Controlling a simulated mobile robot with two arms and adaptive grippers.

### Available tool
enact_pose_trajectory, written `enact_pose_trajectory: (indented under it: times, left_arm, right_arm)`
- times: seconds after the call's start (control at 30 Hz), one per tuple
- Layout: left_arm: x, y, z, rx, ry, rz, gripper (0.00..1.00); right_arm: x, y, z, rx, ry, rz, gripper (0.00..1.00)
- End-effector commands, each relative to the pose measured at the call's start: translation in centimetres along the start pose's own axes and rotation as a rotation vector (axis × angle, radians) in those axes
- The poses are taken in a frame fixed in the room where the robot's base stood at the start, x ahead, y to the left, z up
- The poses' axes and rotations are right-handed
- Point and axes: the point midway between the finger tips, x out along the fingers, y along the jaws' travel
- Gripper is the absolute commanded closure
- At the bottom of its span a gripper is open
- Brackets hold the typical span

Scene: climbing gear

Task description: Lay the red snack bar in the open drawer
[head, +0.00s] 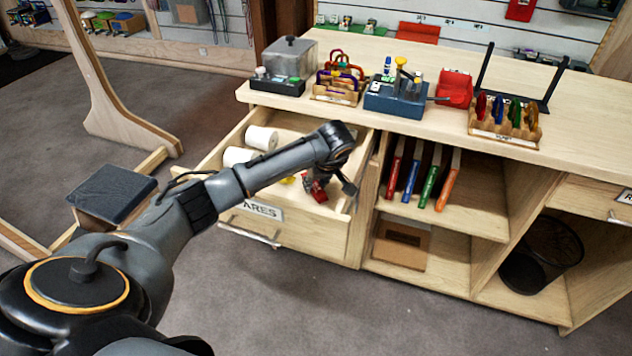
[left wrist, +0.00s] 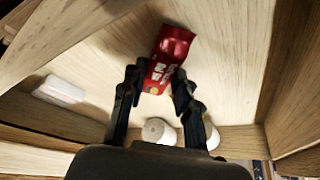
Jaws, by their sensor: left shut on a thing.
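The red snack bar (head: 315,190) is inside the open drawer (head: 312,238), at its right-hand part in the head view. In the left wrist view the bar (left wrist: 170,50) has white lettering and its lower end lies between my two dark fingers. My left gripper (left wrist: 159,78) is shut on it, reaching down over the drawer from the left. My arm and wrist cover part of the drawer and bar in the head view. I cannot tell whether the bar touches the drawer floor. My right gripper is in neither view.
White rolls (head: 262,138) lie in the drawer's back left; rolls (left wrist: 158,130) also show near my fingers in the wrist view. The counter (head: 440,132) above holds a grey box and climbing gear. Right of the drawer are shelves with coloured books (head: 430,182) and a black bin (head: 540,258).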

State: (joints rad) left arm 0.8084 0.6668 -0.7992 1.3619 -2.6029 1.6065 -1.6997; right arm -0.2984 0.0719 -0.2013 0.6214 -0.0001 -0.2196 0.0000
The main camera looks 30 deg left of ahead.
Motion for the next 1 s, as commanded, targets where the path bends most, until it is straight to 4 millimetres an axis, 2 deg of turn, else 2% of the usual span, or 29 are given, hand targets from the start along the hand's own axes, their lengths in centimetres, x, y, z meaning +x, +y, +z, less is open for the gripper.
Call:
enact_pose_trajectory:
  times: [0.1, 0.13, 0.23, 0.53, 0.67, 0.77, 1.0]
  left_arm:
    - [0.3, 0.0, 0.1, 0.0, 0.0, 0.0, 1.0]
    - [0.3, 0.0, 0.1, 0.0, 0.0, 0.0, 0.67]
    - [0.2, 0.0, 0.1, 0.0, 0.0, 0.0, 0.47]
    - [0.1, 0.0, 0.1, 0.0, -0.001, 0.0, 0.47]
    - [-0.7, 0.1, -0.1, 0.0, 0.001, 0.002, 0.47]
    - [-2.3, 0.1, -0.1, 0.001, 0.003, 0.004, 0.47]
    - [-7.5, 0.1, -0.1, 0.001, 0.004, 0.004, 0.47]
  right_arm:
    - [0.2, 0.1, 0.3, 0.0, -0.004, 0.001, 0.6]
    - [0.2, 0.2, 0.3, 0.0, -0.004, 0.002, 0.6]
    - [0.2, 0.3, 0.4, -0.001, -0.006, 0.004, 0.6]
    - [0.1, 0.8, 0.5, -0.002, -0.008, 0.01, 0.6]
    - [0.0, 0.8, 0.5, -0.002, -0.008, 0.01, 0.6]
    - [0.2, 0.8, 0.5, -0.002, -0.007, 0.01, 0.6]
    - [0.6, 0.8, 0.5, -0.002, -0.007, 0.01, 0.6]
